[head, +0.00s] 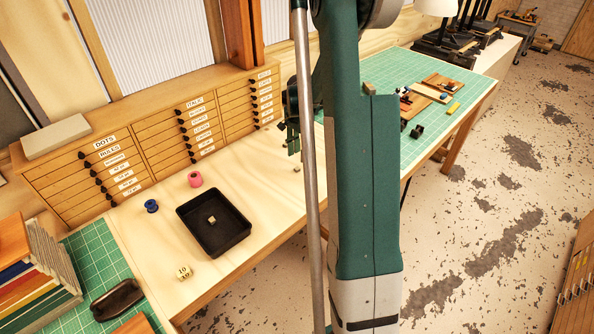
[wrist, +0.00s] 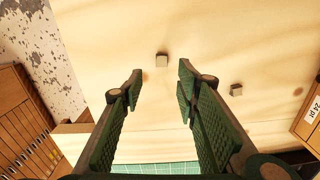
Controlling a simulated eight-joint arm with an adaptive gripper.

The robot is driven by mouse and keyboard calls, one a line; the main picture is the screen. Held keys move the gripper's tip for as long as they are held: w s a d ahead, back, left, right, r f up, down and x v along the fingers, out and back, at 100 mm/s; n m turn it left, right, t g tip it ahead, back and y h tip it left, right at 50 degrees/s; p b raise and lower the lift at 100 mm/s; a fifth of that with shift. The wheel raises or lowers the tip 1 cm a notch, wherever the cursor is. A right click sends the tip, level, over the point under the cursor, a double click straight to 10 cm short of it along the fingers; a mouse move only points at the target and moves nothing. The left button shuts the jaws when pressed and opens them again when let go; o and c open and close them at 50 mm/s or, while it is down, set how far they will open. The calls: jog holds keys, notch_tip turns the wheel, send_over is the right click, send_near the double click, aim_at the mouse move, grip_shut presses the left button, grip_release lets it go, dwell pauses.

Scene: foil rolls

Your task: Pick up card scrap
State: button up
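My gripper (wrist: 160,75) is open, with its two green fingers apart and nothing between them. In the wrist view a small beige-grey block-like piece (wrist: 162,59) lies on the pale wood top, just beyond the fingertips and roughly centred. A second similar piece (wrist: 236,89) lies to the right, outside the right finger. I cannot tell for sure which is the card scrap. In the head view my gripper (head: 291,125) is over the bench, partly hidden by my arm, and a small piece (head: 296,169) lies below it.
A black tray (head: 240,240) holds a small pale cube (head: 212,219). A pink roll (head: 195,179), a blue spool (head: 151,206) and a marked block (head: 184,272) stand near it. Labelled drawers (head: 160,135) line the back. A green-topped table (head: 400,65) is at the right.

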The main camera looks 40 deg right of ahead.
aim_at(297, 168)
jog(key=shift+f, duration=1.05)
jog(key=shift+f, duration=0.1)
jog(key=shift+w+a+f+p, duration=0.1)
jog(key=shift+f+p, duration=0.15)
jog(key=shift+f, duration=1)
jog(key=shift+w+a+f+p, duration=0.1)
jog(key=shift+f+p, duration=0.15)
jog(key=shift+f, duration=1)
jog(key=c, duration=0.7)
